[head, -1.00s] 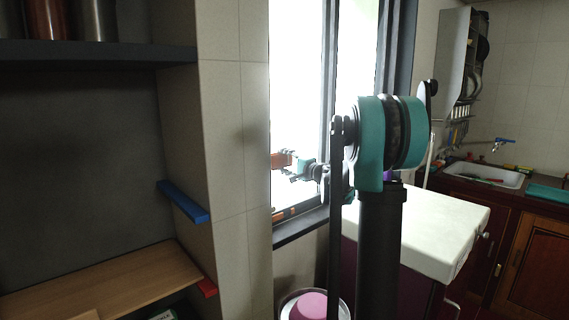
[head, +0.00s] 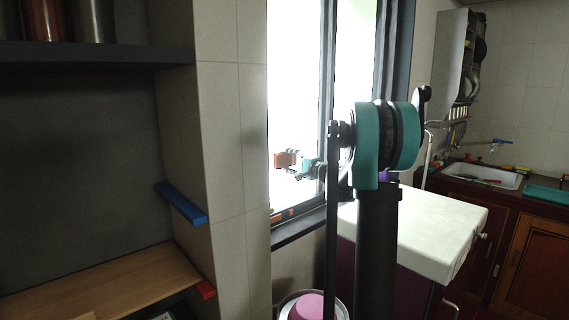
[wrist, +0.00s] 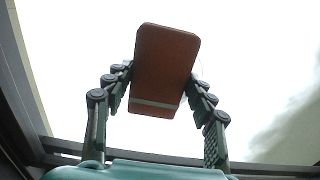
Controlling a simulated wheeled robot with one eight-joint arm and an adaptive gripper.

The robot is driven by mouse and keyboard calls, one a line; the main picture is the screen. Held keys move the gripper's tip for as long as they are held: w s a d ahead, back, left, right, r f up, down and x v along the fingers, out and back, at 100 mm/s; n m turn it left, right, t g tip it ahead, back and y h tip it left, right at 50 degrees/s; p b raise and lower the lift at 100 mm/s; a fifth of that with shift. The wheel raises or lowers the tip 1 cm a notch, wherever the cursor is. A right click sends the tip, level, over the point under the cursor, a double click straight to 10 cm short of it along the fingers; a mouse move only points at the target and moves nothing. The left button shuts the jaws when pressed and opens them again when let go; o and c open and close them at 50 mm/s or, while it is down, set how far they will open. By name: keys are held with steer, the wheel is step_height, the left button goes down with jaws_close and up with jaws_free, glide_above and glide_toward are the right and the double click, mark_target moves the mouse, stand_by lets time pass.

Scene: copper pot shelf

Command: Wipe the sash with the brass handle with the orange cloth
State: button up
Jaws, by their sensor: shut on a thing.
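The orange cloth shows as a flat, brownish-orange pad with a pale band near its lower edge in the wrist view (wrist: 165,65). My gripper (wrist: 160,92) is shut on it, one finger at each side. In the head view the cloth (head: 285,159) and my gripper (head: 306,167) are in front of the bright left window sash (head: 297,90). I cannot tell whether the cloth touches the glass. No brass handle can be made out, so I cannot tell which sash bears it. My own arm hides part of the window.
Small orange items (head: 284,214) lie at the window's lower edge, above the dark sill (head: 300,229). A white-topped counter (head: 430,230) stands right of my arm. A shelf (head: 110,285) and tiled wall (head: 232,150) are at left. A pink-lidded bin (head: 308,305) is below.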

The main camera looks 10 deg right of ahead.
mark_target(295, 158)
steer(key=shift+w+d, duration=0.65)
steer(key=shift+d, duration=0.2)
steer(key=shift+w+d, duration=0.6)
steer(key=shift+d, duration=0.25)
steer(key=w+d, duration=0.2)
steer(key=d, duration=0.1)
steer(key=shift+w+d, duration=0.1)
